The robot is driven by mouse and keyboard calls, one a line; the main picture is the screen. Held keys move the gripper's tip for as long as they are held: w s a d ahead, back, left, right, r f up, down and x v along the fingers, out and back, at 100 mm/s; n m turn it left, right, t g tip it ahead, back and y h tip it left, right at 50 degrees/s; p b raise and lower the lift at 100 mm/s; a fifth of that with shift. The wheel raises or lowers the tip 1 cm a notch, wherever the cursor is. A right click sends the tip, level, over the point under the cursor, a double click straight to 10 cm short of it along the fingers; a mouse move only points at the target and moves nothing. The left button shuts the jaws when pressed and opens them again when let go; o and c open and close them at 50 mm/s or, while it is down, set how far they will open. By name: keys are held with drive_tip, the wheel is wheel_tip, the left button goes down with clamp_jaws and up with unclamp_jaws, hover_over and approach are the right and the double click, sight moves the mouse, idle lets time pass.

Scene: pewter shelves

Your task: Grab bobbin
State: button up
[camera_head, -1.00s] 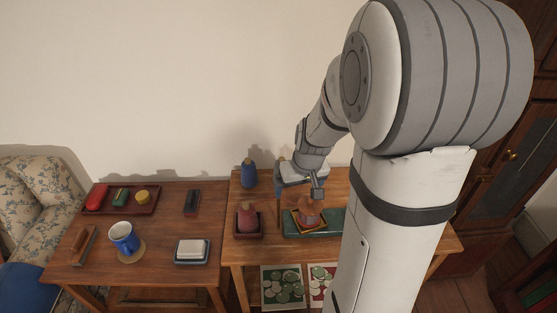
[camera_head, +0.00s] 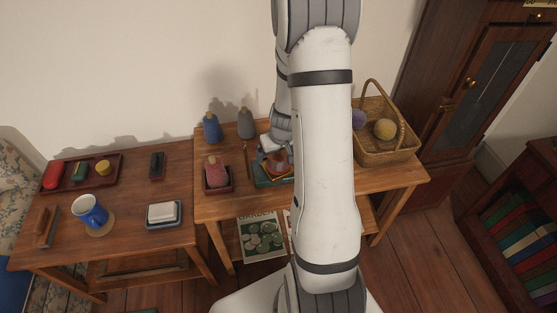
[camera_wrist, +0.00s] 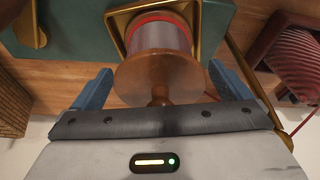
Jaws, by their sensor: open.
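The bobbin (camera_wrist: 158,72) has a round wooden end with a small knob, and a grey-pink body with a red band. It stands in a gold-edged square tray (camera_wrist: 203,12) on a dark green base (camera_wrist: 75,30). In the head view the bobbin (camera_head: 279,160) is partly hidden by my arm. My gripper (camera_wrist: 158,84) is open, its blue fingers on either side of the bobbin's wooden end, with gaps visible. In the head view my gripper (camera_head: 270,147) is just above the bobbin.
Blue (camera_head: 211,128) and grey (camera_head: 246,124) cones stand behind. A wicker basket (camera_head: 388,154) holding balls is to the right. A lower table (camera_head: 120,215) stands at left.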

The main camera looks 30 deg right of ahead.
drive_tip(key=shift+f, duration=0.15)
drive_tip(key=c, duration=1)
drive_tip(key=shift+c, duration=0.2)
